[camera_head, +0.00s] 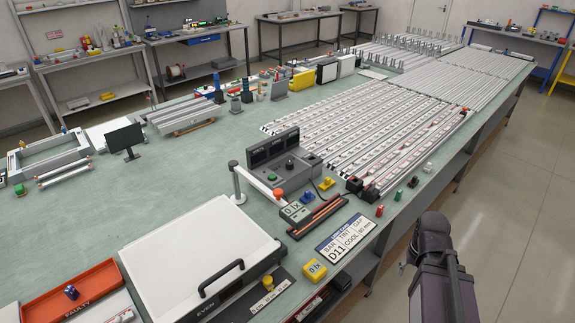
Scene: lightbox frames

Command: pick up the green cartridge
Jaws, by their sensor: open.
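A small green cartridge (398,195) stands on the green-topped workbench (165,190) near its right-hand edge. It is in a loose row of small cartridges: a red one (380,210) is nearer, and a black one (413,182) and a white one (428,168) are farther. My dark arm (437,265) rises at the lower right, over the floor beside the bench and apart from the green cartridge. I cannot make out my gripper's fingers.
A label board (346,236) marked D11 lies left of and nearer than the cartridges. A grey control box (284,165) and long rails (385,120) stand behind them. A white lightbox (198,252) and red tray (75,292) are at front left. The floor (515,200) at right is clear.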

